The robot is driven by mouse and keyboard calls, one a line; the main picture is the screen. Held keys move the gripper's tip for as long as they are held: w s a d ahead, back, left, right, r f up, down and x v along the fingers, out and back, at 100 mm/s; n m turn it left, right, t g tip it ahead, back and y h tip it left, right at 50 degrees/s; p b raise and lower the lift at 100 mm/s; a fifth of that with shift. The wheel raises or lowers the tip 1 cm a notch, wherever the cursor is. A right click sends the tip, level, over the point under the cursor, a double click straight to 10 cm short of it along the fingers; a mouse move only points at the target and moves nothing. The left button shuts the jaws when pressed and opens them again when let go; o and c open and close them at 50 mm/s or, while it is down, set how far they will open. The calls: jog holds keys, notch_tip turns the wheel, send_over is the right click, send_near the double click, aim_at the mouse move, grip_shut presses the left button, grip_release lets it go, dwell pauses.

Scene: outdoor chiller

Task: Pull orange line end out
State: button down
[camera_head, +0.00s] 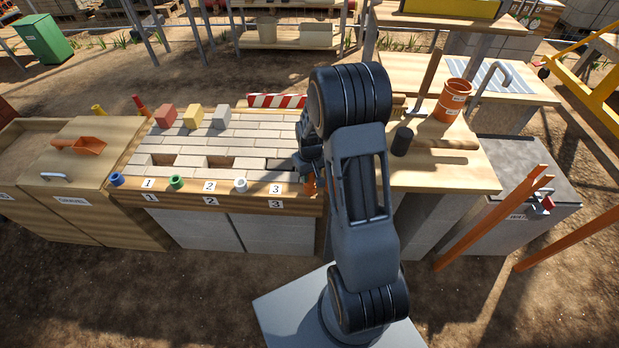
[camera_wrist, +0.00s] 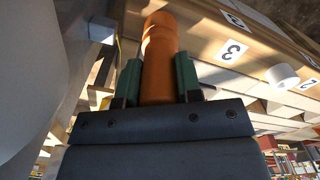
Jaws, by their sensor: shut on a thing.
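The orange line end (camera_wrist: 160,45) is a rounded orange cylinder between the two green-padded fingers of my gripper (camera_wrist: 159,80) in the wrist view. My gripper is shut on it, with a finger on each side. In the head view a small orange part of it (camera_head: 309,185) shows at the front edge of the brick-topped bench, right of label 3. My arm hides most of my gripper and the area behind it there. I cannot tell how far the line end stands out from the bench.
Blue (camera_head: 117,179), green (camera_head: 177,181) and white (camera_head: 240,184) ends sit along the same front edge. Red, yellow and grey blocks (camera_head: 193,116) stand on the brick top (camera_head: 235,130). A wooden table (camera_head: 450,175) with an orange pot (camera_head: 453,100) is to the right.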

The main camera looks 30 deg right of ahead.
jog(key=shift+r+p, duration=0.3)
jog(key=shift+r, duration=0.2)
jog(key=shift+r+p, duration=1.8)
jog(key=shift+r, duration=0.75)
jog(key=c, duration=1.3)
grip_release()
grip_shut()
